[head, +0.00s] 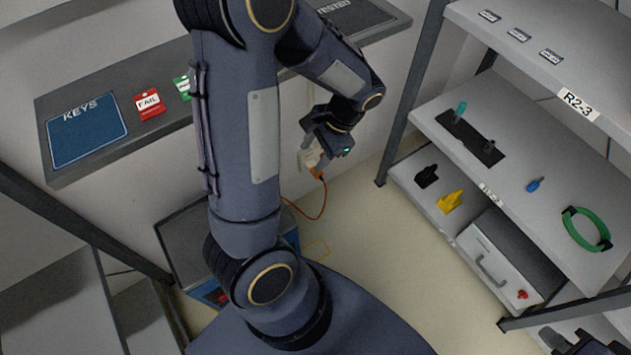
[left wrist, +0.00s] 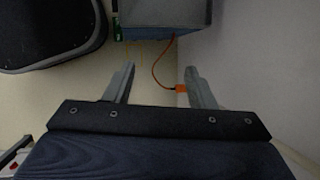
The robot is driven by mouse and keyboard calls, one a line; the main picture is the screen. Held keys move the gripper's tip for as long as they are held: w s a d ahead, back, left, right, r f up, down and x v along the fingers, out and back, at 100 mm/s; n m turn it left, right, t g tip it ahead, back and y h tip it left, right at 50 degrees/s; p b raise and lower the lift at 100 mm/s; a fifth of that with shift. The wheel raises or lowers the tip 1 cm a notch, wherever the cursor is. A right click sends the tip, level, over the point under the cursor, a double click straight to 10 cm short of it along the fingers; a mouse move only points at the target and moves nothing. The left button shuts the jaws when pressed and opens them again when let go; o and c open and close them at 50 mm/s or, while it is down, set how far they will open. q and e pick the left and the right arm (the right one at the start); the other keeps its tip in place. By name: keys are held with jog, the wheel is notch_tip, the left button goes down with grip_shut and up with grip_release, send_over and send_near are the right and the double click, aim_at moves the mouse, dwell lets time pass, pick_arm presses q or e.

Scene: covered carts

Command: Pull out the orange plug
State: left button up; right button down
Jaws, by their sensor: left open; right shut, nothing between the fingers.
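The orange plug (head: 318,173) is at a pale socket (head: 309,158) low on the wall in the head view, with an orange cable (head: 322,205) hanging from it. In the left wrist view the plug (left wrist: 181,88) shows beside the right-hand finger, overlapped partly by it. My left gripper (head: 312,145) is open and close to the plug; its two fingers also show in the left wrist view (left wrist: 160,72). I cannot tell whether a finger touches the plug. My right gripper (head: 572,343) is shut and empty at the bottom right corner, partly cut off.
A wall shelf (head: 190,112) with a blue KEYS mat (head: 87,130) and a red FAIL card (head: 148,103) runs above. A grey box (head: 185,240) stands on the floor left, partly behind my arm. A shelving rack (head: 525,170) stands right, with open floor between.

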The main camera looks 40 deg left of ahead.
pick_arm(q)
jog(key=w+a+f+m+y+b, duration=0.2)
jog(key=f+y+b, duration=0.1)
jog(key=f, duration=0.5)
jog(key=w+a+f+m+y+b, duration=0.1)
jog(key=w+f+m+y+b, duration=0.25)
jog(key=f, duration=0.45)
jog(key=w+a+f+m+y+b, duration=0.2)
jog(key=f+y+b, duration=0.1)
jog(key=f, duration=0.4)
jog(key=m+t+y+b, duration=0.5)
jog(key=m+t+b, duration=0.3)
jog(key=m+t, duration=0.15)
send_near(320, 177)
jog(key=w+x, duration=0.1)
jog(key=x, duration=0.1)
jog(key=shift+s+a+g+p, duration=0.15)
jog(key=shift+g+p, duration=0.15)
jog(key=shift+g, duration=0.15)
jog(key=shift+b+x, duration=0.55)
jog(key=shift+x, duration=3.95)
jog(key=shift+f+b, duration=0.2)
jog(key=shift+b, duration=0.1)
